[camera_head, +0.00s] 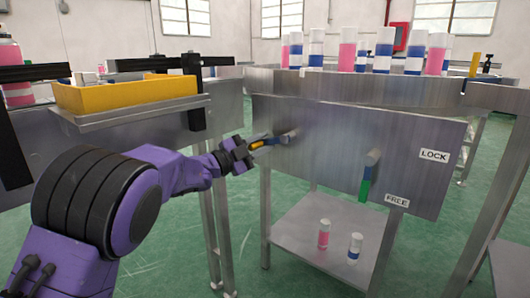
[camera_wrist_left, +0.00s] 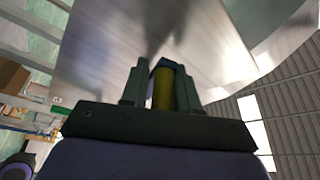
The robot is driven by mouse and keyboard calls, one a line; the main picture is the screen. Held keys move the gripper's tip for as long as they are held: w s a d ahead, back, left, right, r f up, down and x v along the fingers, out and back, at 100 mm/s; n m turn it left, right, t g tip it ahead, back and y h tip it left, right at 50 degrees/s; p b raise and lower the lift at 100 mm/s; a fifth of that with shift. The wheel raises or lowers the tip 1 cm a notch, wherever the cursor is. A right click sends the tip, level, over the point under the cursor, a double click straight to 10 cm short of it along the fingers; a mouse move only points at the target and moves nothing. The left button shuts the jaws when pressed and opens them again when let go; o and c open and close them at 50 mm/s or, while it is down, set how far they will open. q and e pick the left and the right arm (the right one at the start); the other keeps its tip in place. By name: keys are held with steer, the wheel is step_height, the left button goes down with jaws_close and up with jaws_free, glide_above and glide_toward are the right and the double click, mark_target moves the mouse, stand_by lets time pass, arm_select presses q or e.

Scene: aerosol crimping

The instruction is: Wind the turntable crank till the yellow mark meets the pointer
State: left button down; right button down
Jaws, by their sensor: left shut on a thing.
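My left gripper (camera_head: 247,149) is shut on the crank's yellow handle (camera_head: 257,145), at the left of the grey front panel. In the left wrist view the yellow handle (camera_wrist_left: 163,88) sits between the two fingers of my left gripper (camera_wrist_left: 160,85). The crank's hub (camera_head: 290,134) is just right of the handle, so the crank points left. The round metal turntable (camera_head: 350,88) is above the panel and carries several cans. An upright yellow piece (camera_head: 473,65) shows at its right; I cannot tell whether it is the mark. I cannot make out the pointer clearly. My right gripper is out of view.
A lever with a green handle (camera_head: 364,190) hangs down on the panel, near the FREE label (camera_head: 397,200); the LOCK label (camera_head: 434,155) is higher right. A yellow tray (camera_head: 125,95) is at the left. Two cans stand on the lower shelf (camera_head: 300,235).

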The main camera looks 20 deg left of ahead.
arm_select(q)
steer(key=shift+a+r+m+g, duration=0.15)
steer(key=shift+r+m+g, duration=0.2)
steer(key=shift+r+m, duration=0.55)
steer(key=shift+a+r+m+g, duration=0.15)
steer(key=shift+r+m+g, duration=0.2)
steer(key=shift+r+m, duration=0.55)
steer(key=shift+f, duration=0.15)
steer(key=c, duration=1)
jaws_free()
steer(key=shift+c, duration=0.2)
steer(key=shift+f, duration=0.1)
steer(key=shift+f, duration=0.15)
